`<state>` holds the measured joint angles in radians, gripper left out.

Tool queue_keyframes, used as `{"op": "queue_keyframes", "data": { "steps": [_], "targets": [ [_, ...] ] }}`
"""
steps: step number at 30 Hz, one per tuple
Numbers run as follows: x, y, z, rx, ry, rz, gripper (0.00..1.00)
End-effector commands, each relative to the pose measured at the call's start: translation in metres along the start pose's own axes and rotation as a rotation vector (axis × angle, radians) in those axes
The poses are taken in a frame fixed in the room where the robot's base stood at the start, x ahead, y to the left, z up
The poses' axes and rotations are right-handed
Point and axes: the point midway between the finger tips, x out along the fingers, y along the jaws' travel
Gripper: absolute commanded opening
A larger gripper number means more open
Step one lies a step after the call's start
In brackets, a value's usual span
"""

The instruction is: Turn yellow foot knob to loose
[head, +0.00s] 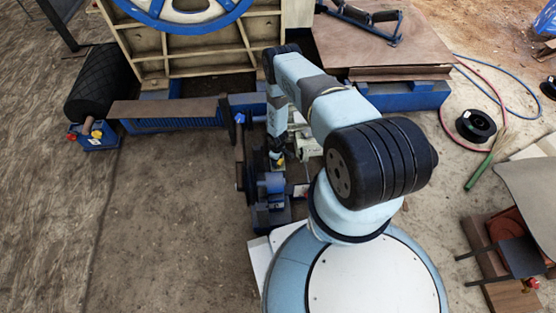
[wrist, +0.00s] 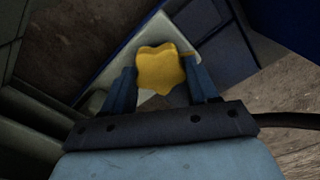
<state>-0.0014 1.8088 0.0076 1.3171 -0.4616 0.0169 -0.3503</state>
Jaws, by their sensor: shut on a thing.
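The yellow foot knob (wrist: 161,70) is a lobed, star-shaped knob in the middle of the wrist view. My gripper (wrist: 162,80) has one blue finger on each side of it and is shut on it. In the head view my gripper (head: 277,160) points down at the low blue machine part (head: 271,185), in front of the crusher. The knob is very small there and mostly hidden by my gripper. The knob's stem and any marking for loose cannot be made out.
The crusher with its blue wheel (head: 185,12) stands at the back. A black roller (head: 100,85) lies at left, and a brown sheet stack (head: 385,45) on a blue base is at back right. Hoses and a black spool (head: 476,125) lie at right. The left-front floor is clear.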

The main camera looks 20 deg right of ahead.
Motion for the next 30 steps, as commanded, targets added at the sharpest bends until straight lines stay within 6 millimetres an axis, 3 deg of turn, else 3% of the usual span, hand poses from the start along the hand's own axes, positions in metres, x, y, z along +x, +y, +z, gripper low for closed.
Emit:
{"op": "queue_keyframes", "data": {
  "steps": [13,30],
  "targets": [
    [0.0005,-0.0015,0.0019,-0.301,-0.003,-0.002,0.28],
    [0.0006,-0.0022,0.0020,-0.381,-0.003,-0.003,0.28]
  ]
}}
